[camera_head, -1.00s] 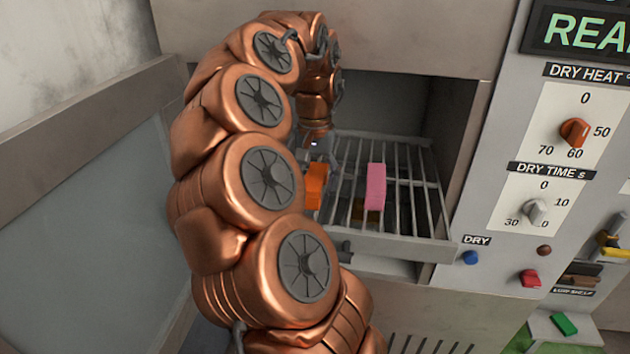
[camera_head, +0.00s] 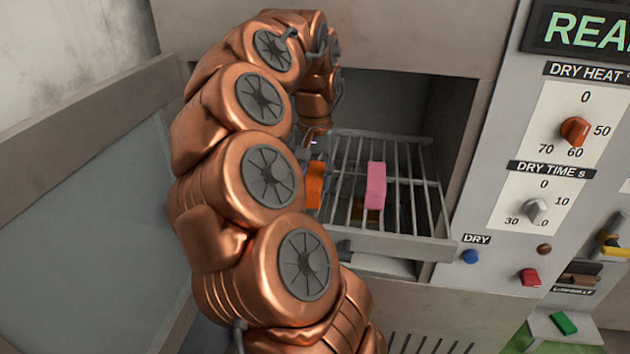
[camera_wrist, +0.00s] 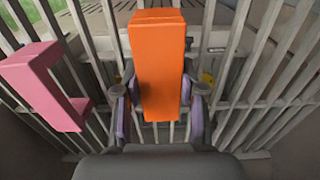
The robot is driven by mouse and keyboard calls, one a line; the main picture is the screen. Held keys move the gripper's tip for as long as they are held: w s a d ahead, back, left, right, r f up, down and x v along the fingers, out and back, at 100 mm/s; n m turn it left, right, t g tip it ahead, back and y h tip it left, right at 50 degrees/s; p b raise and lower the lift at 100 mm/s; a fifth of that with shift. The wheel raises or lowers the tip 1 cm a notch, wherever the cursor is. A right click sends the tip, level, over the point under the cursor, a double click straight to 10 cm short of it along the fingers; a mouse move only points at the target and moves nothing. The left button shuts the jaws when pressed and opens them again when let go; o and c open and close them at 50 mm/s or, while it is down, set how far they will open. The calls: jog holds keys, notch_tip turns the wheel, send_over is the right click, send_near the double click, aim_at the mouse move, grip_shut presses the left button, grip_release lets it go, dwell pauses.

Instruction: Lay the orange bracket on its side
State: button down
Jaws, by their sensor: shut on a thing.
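The orange bracket (camera_wrist: 158,62) stands upright between the two fingers of my gripper (camera_wrist: 160,104) in the wrist view, which are closed on its lower part. In the head view the orange bracket (camera_head: 314,186) is partly hidden behind my arm, at the left of the wire rack (camera_head: 405,188). My gripper in the head view is mostly hidden by the arm. I cannot tell whether the bracket touches the rack.
A pink bracket (camera_head: 376,186) stands on the rack to the right, and in the wrist view it (camera_wrist: 45,85) is at the left. The opening's walls surround the rack. A control panel with dials (camera_head: 574,130) is at the right.

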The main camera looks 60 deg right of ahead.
aim_at(315, 174)
jog(key=shift+r, duration=0.1)
jog(key=shift+r+b, duration=0.65)
jog(key=shift+r, duration=1.05)
jog(key=s+a+b, duration=0.1)
jog(key=s+a, duration=0.2)
jog(key=s, duration=0.1)
jog(key=s+a+r+b, duration=0.1)
jog(key=s+a, duration=0.2)
jog(key=s, duration=0.1)
jog(key=s+a+b, duration=0.2)
jog(key=s+a, duration=0.1)
jog(key=s, duration=0.2)
jog(key=shift+s+r, duration=0.1)
jog(key=shift+r, duration=0.1)
